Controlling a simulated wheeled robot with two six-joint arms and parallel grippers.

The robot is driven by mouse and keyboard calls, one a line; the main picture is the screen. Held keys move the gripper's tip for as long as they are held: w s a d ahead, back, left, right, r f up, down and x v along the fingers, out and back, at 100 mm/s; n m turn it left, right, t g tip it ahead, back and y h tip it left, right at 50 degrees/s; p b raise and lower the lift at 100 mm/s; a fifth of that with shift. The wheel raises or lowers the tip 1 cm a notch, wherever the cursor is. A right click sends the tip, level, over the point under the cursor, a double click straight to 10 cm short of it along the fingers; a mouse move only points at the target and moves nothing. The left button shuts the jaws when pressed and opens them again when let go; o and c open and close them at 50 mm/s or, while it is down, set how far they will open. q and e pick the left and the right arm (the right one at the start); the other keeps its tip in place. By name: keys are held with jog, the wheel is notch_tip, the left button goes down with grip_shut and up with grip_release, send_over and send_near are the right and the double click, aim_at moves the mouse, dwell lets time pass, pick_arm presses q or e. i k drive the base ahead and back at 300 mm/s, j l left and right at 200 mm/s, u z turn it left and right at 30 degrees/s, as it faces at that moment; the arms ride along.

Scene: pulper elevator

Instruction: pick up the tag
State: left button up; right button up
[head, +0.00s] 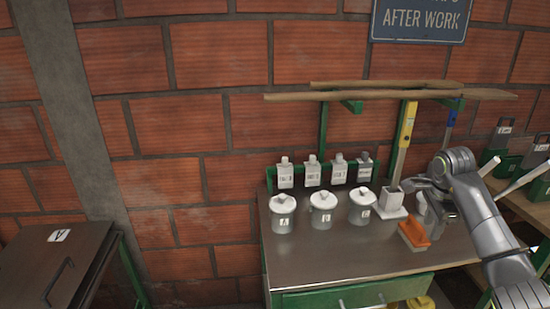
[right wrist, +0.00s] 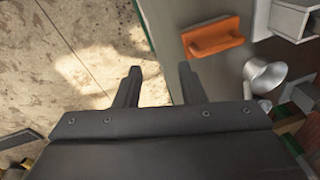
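A small white card (head: 59,236) with a dark letter lies on the brown top at the left and looks like a tag. Several small labelled pieces (head: 312,175) stand in a row at the green rack; I cannot tell if one of them is the tag. My right gripper (head: 437,212) is over the right part of the table, far from the card and right of the row. In the right wrist view my right gripper (right wrist: 158,84) has its fingers apart with nothing between them. My left gripper is not in view.
Lidded pots (head: 322,212) stand on the metal table (head: 345,258). An orange block (head: 413,235) and a white holder (head: 390,202) are left of my right gripper. A metal cup (right wrist: 264,76) is close by. A brick wall (head: 190,130) stands behind.

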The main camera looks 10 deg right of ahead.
aim_at(313, 167)
jog(key=i+j+u, duration=0.1)
jog(key=i+u, duration=0.15)
jog(key=i, duration=0.3)
jog(key=i+u, duration=0.3)
jog(key=i, duration=0.25)
jog(key=l, duration=0.3)
jog(key=k, duration=0.05)
